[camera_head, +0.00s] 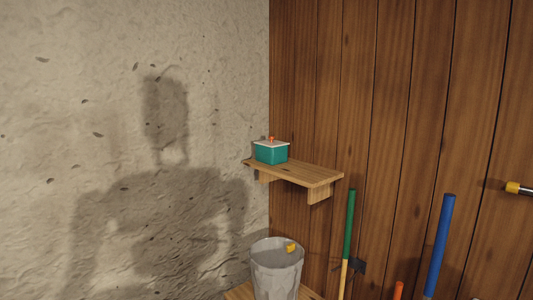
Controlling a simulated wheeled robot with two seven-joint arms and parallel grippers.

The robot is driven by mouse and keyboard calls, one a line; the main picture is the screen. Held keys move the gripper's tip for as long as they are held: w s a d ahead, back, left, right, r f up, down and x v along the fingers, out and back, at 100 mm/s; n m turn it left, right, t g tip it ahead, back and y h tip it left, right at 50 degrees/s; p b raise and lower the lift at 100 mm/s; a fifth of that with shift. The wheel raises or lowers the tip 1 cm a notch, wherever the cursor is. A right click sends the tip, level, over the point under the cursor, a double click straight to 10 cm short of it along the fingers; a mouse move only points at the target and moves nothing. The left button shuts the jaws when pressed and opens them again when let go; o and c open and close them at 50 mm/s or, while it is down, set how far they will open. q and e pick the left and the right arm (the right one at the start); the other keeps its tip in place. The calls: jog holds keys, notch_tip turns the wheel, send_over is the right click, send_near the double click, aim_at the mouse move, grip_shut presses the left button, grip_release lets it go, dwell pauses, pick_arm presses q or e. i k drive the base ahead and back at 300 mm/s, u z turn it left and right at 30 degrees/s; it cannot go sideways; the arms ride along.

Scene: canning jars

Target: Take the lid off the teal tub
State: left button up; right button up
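The teal tub (270,155) stands upright on a small wooden wall shelf (312,175) near the room corner. A pale lid (271,144) with a small orange-red knob (271,138) sits on top of the tub. Neither of my grippers shows in the head view.
Below the shelf, a grey metal bucket (276,272) with a yellow thing (291,247) at its rim stands on a wooden surface (240,292). Green (349,225) and blue (439,245) handles stand along the plank wall. An orange-tipped one (398,290) is lower. The shelf's right part is bare.

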aim_at(271, 142)
jog(key=u, duration=0.55)
jog(key=i, duration=0.85)
jog(key=u, duration=0.35)
jog(key=i, duration=1.45)
jog(key=z, duration=0.65)
